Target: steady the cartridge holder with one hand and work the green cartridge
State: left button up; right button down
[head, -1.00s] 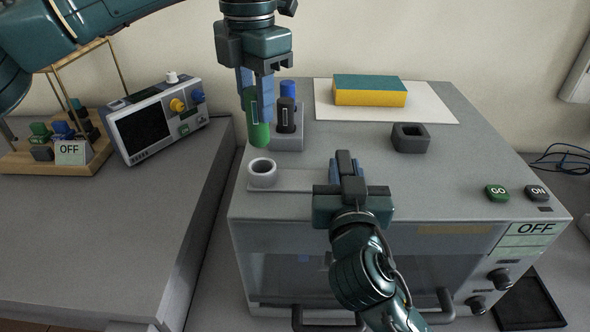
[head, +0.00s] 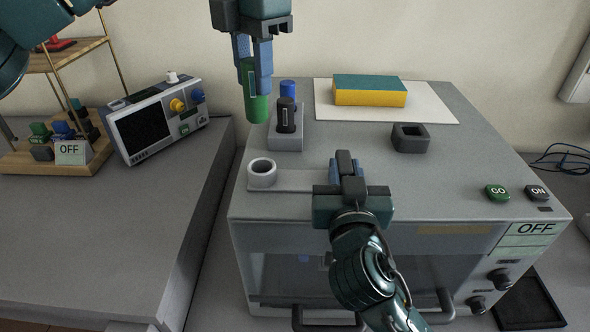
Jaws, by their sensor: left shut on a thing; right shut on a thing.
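My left gripper (head: 253,82) points down from the top and is shut on the green cartridge (head: 257,110). The cartridge hangs nearly upright, just left of the grey block, in front of the back wall. The light grey cartridge holder (head: 295,181), a flat strip with a round open ring (head: 262,173) at its left end, lies on the grey box. The ring looks empty. My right gripper (head: 344,168) is shut at the strip's right end, apparently on the holder; its fingers and wrist hide that end.
A grey block (head: 286,141) with a black cartridge (head: 286,117) and a blue one (head: 288,88) stands behind the ring. A dark square socket (head: 410,138) and a sponge (head: 370,91) on a white sheet (head: 436,107) are to the right.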

jog(key=c, duration=1.1)
grip_release()
jog(key=shift+r, duration=0.1)
notch_tip(320, 180, up, 10)
jog(key=shift+f, duration=0.1)
pick_arm(q)
jog(key=shift+s, duration=0.1)
pick_arm(e)
jog(key=shift+s, duration=0.1)
